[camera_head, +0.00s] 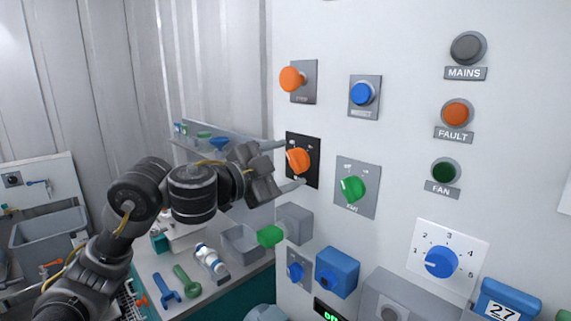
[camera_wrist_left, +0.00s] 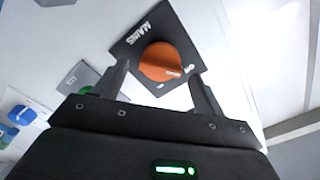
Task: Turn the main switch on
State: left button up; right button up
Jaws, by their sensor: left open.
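The main switch is an orange rotary knob (camera_head: 298,160) on a black plate on the white panel. In the left wrist view the knob (camera_wrist_left: 165,62) is close, and its plate (camera_wrist_left: 131,40) reads MAINS. A pale mark shows on the knob's lower right part there; I cannot tell for sure which position it is set to. My left gripper (camera_head: 294,164) is open at the plate, one finger above the knob and one below it. In the wrist view its fingers (camera_wrist_left: 160,74) stand on both sides of the knob's lower part, and I cannot tell whether they touch it. My right gripper is not in view.
An orange button (camera_head: 291,79) is above the switch, a blue button (camera_head: 363,93) upper right, and a green knob (camera_head: 352,188) right. The MAINS lamp (camera_head: 467,47) is grey. A bench (camera_head: 232,281) with tools stands left.

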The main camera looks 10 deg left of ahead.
pick_arm(q)
jog(key=shift+w+d, duration=0.15)
jog(key=shift+w, duration=0.15)
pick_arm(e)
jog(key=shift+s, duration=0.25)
pick_arm(q)
jog(key=shift+s, duration=0.1)
jog(key=c, duration=1)
